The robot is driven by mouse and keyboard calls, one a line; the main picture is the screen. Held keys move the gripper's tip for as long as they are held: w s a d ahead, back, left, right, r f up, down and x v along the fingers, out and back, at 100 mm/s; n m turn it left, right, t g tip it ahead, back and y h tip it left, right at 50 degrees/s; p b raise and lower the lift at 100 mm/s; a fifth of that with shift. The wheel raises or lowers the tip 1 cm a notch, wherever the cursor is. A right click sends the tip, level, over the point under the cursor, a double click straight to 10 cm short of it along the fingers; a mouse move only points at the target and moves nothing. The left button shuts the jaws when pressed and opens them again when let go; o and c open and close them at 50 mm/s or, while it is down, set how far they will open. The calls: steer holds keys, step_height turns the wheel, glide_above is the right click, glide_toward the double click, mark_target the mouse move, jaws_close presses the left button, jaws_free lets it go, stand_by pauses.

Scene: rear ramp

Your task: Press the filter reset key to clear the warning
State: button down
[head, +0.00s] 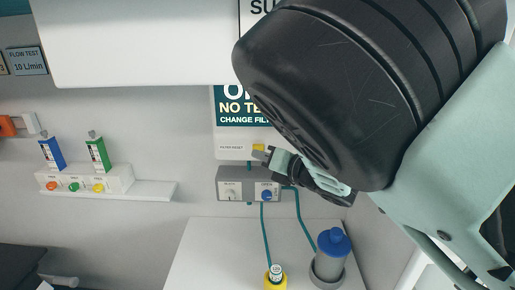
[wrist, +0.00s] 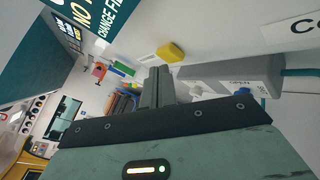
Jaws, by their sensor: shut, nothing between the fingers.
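The yellow key (head: 257,147) sits on the white panel, right of a small label (head: 231,148) that seems to read filter reset. The key also shows in the wrist view (wrist: 170,52), just beyond my fingertips. My gripper (head: 267,153) is shut and empty, its tips close beside the key in the head view. In the wrist view my gripper (wrist: 157,73) points toward the key with a small gap seeming to remain; I cannot tell whether they touch. Above is a teal sign (head: 243,108) reading no te… change fil…, partly hidden by my arm.
A grey box (head: 222,187) with knobs is just below the key, with teal tubes running down. A blue-capped cylinder (head: 331,250) and a yellow-based container (head: 275,280) stand on the white surface (head: 215,250). A shelf (head: 150,190) holds blue and green items at left.

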steer(key=shift+w, duration=0.6)
stand_by(0.7)
steer(key=shift+s, duration=0.9)
steer(key=shift+s+a, duration=0.15)
steer(key=shift+s, duration=2.35)
